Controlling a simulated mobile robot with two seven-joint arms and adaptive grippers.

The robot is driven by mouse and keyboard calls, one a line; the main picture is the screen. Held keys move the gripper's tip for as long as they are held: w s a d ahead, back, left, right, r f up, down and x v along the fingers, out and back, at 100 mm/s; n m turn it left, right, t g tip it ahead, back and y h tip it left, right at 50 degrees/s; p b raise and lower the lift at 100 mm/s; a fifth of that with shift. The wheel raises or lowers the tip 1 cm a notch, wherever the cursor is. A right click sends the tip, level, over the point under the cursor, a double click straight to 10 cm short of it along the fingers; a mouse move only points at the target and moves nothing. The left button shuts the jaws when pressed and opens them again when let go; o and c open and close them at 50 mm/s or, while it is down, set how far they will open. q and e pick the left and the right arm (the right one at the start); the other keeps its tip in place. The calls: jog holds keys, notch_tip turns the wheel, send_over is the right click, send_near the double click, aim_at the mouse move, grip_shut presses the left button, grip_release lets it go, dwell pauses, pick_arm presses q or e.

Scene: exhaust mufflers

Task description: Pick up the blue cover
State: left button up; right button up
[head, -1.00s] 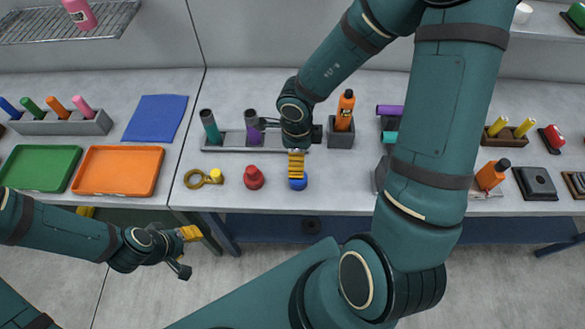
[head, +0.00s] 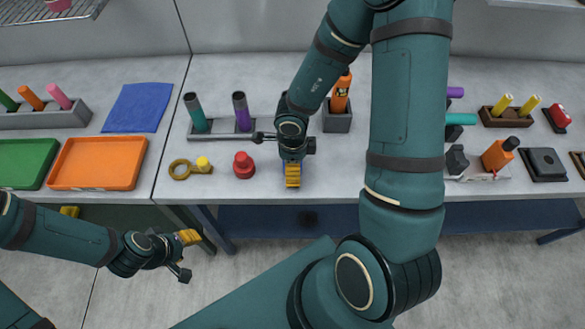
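The blue cover (head: 284,166) stands on the table near its front edge, right of the red cover (head: 243,166). It is almost wholly hidden under my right gripper (head: 292,176), with only a trace of blue showing beside the yellow pads. My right gripper points down over it. I cannot tell whether the fingers touch it or how far apart they are. My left gripper (head: 189,239) hangs in front of the table edge, away from all objects. It holds nothing that I can see, and its finger gap is unclear.
Behind stand a grey rack (head: 222,132) with two tubes and an orange bottle (head: 341,92) in a grey holder. Green and orange trays (head: 97,163) and a blue cloth (head: 139,107) lie at left.

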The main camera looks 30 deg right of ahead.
jog(key=shift+f, duration=0.55)
jog(key=shift+c, duration=0.6)
pick_arm(q)
jog(key=shift+s+f, duration=0.1)
jog(key=shift+f, duration=0.15)
pick_arm(e)
jog(key=c, duration=0.8)
jog(key=shift+c, duration=0.2)
jog(key=shift+r, duration=0.1)
